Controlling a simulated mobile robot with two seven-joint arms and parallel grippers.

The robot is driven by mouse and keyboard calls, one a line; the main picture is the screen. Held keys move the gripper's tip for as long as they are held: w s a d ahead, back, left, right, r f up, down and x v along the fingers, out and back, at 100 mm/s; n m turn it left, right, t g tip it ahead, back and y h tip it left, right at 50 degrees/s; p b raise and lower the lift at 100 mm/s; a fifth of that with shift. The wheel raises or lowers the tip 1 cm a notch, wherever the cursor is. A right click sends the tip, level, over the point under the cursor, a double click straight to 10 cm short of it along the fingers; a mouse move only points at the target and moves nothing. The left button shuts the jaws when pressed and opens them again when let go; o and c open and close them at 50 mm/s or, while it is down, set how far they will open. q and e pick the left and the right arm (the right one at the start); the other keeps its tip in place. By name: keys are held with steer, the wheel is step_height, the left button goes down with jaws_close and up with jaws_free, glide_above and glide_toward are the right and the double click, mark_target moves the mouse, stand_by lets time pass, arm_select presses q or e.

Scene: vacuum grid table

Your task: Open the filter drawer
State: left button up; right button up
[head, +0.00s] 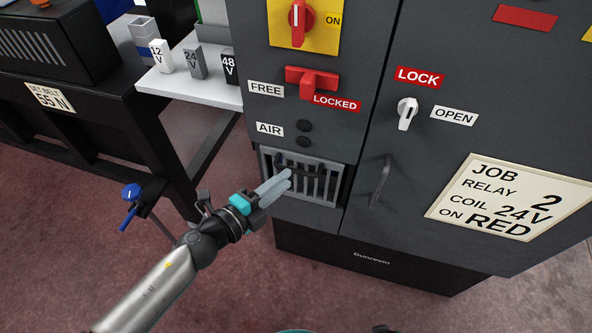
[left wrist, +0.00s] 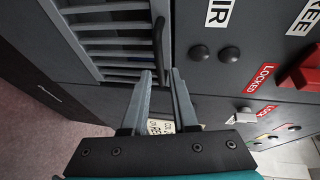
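The filter drawer (head: 332,190) is a grey slatted front low on the dark cabinet, below the AIR label. It looks closed. It also shows in the left wrist view (left wrist: 84,27), with its dark bar handle (left wrist: 158,40) standing out from the slats. My left gripper (head: 287,176) is in front of the drawer, and its fingers cover part of the slats and handle in the head view. In the left wrist view its fingers (left wrist: 162,76) are apart, with the near end of the handle showing between the tips; contact cannot be told. My right gripper is not in view.
A red lever (head: 312,80) beside a LOCKED label sits above two dark round buttons (head: 304,133). A cabinet door with a dark handle (head: 380,181) and a white knob (head: 407,112) is to the right. A white shelf (head: 195,88) with labelled blocks is at left.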

mark_target(296, 170)
arm_select(q)
steer(key=shift+b+x, duration=0.4)
steer(key=shift+x, duration=2.25)
jaws_close()
